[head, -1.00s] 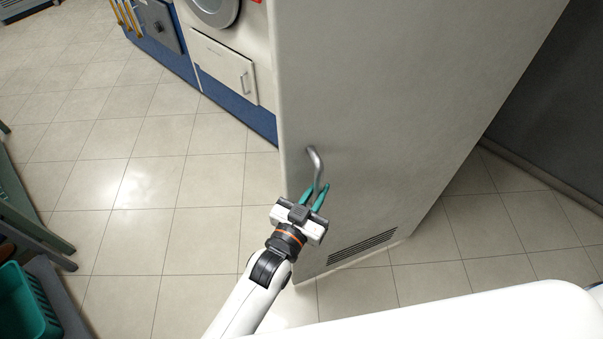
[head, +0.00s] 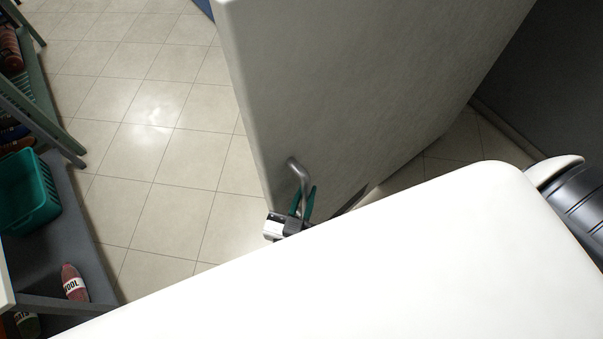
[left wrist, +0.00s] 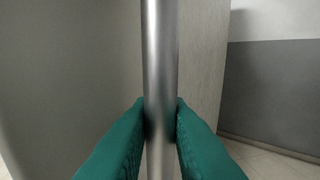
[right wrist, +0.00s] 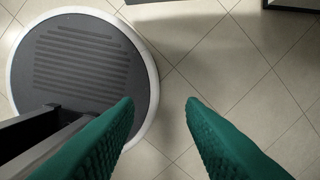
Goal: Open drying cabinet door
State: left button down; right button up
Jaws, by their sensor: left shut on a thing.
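The drying cabinet door (head: 370,80) is a tall pale grey panel in the middle of the head view. Its bent metal handle (head: 299,172) is near the door's left edge. My left gripper (head: 303,203) is at the handle's lower part. In the left wrist view the handle (left wrist: 160,60) runs upright between the two green fingers (left wrist: 160,125), which press on it from both sides. My white body part hides most of the left arm. My right gripper (right wrist: 160,105) is open and empty above the floor, its fingers wide apart.
A shelf unit with a green basket (head: 28,195) and a red bottle (head: 74,283) stands at the left. Tiled floor (head: 160,150) is clear between it and the door. A dark grey wall (head: 545,90) is at the right. My round base shows in the right wrist view.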

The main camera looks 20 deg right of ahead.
pick_arm(q)
jog(key=shift+s+d+r, duration=0.1)
jog(key=shift+d+r, duration=0.05)
jog(key=shift+r, duration=0.1)
pick_arm(e)
jog(key=shift+a+r, duration=0.1)
jog(key=shift+a, duration=0.5)
